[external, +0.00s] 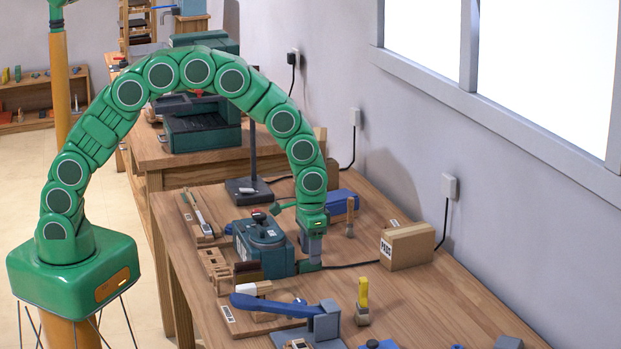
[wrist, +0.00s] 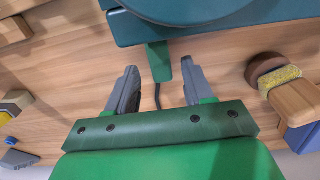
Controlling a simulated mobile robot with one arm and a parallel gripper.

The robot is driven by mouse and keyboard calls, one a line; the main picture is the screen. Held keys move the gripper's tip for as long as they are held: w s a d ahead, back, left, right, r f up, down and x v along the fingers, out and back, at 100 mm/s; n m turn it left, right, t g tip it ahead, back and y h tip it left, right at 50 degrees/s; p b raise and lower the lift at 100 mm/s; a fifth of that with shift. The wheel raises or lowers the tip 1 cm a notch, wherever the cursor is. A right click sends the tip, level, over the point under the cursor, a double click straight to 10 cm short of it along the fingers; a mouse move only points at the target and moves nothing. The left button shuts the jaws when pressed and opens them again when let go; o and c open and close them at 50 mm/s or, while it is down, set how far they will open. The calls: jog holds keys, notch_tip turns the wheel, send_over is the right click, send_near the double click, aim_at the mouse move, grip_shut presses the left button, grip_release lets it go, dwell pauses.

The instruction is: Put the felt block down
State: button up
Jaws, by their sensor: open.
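A small green block, apparently the felt block (wrist: 158,62), shows between the fingers of my gripper (wrist: 160,85) in the wrist view. There is a gap on each side of it, so neither finger grips it. My gripper (external: 311,250) points down and is open. In the external view the green block (external: 308,266) is low at my fingertips, beside the teal machine (external: 262,245), and appears to rest on the wooden table (external: 420,310). Its lower end is hidden in the wrist view.
A cardboard box (external: 407,246) stands to the right of my gripper. A yellow-handled brush (external: 362,300) stands nearer the camera, and a blue box (external: 342,202) lies behind. A blue-handled tool (external: 275,307) is at the front. A dark cable runs across the table close by.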

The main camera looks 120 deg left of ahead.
notch_tip(320, 180, up, 10)
jog(key=shift+f, duration=0.25)
jog(key=s+d+r+m, duration=0.2)
jog(key=s+d+r, duration=0.45)
jog(key=d, duration=0.45)
jog(key=s+d+r+m, duration=0.2)
jog(key=s+d+r, duration=0.4)
jog(key=d, duration=0.4)
jog(key=s+d+m, duration=0.1)
jog(key=s+d, duration=0.3)
jog(key=s, duration=0.4)
jog(key=s+d+r+m+g, duration=0.1)
jog(key=s+d, duration=0.3)
jog(key=s, duration=0.4)
jog(key=s+d+m, duration=0.2)
jog(key=s+d, duration=0.2)
jog(key=s, duration=0.3)
jog(key=shift+s+r+m+g, duration=0.25)
jog(key=shift+s+m+g, duration=0.15)
jog(key=shift+o, duration=0.5)
jog(key=shift+s+d+f, duration=0.1)
jog(key=shift+s+d, duration=0.05)
jog(key=shift+s, duration=0.4)
